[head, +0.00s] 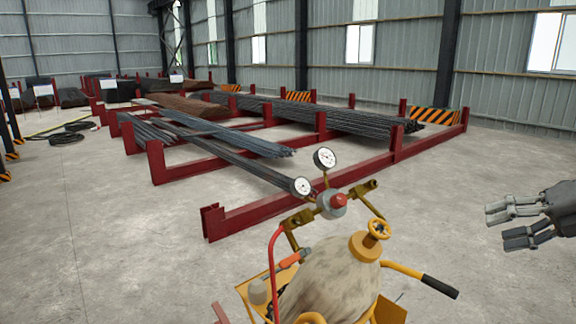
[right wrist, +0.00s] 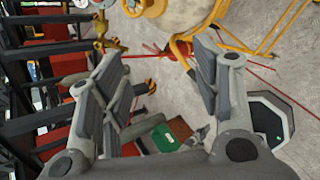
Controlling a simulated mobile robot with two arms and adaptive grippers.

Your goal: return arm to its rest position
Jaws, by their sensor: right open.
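My right gripper (head: 508,226) reaches in from the right edge of the head view. Its grey fingers are spread apart with nothing between them, above bare concrete floor. In the right wrist view my right gripper (right wrist: 165,95) also shows, with its two fingers wide apart and empty. My left gripper is not in view.
A yellow cart carries a gas cylinder (head: 330,275) with two gauges (head: 325,158) and a black-gripped handle (head: 440,286), left of my right gripper. Behind it, red racks (head: 270,212) hold steel bars (head: 340,118). Concrete floor between cart and right gripper is clear.

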